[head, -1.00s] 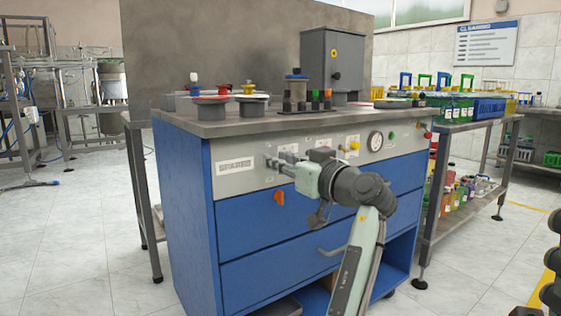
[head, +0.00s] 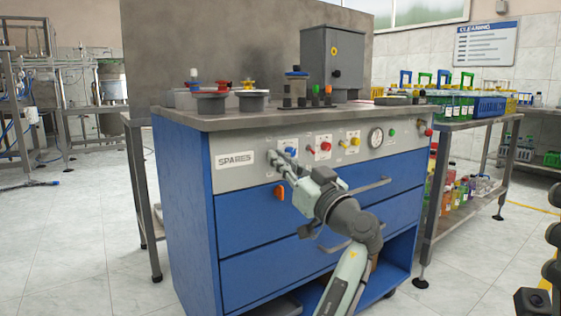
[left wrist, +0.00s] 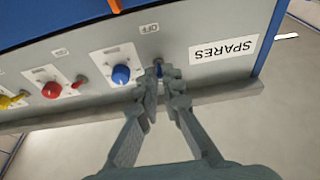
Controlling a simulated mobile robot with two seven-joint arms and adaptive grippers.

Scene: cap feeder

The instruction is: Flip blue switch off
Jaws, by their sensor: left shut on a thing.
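The blue switch (left wrist: 158,70) is a small toggle on the grey panel, beside a round blue knob (left wrist: 121,74) and near an "OFF" label, in the left wrist view. The blue knob also shows in the head view (head: 290,151). My left gripper (left wrist: 163,78) has its two fingertips close around the toggle and is shut on it. In the head view my left gripper (head: 274,158) reaches the panel just right of the "SPARES" label and hides the switch. The toggle's exact tilt is hard to tell.
The panel tops a blue drawer cabinet (head: 190,215). A red knob (left wrist: 51,90) with a red toggle (left wrist: 78,82) and a yellow knob (left wrist: 5,102) sit along it. An orange handle (head: 279,193) sticks out below my gripper. Pots (head: 252,101) stand on the worktop.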

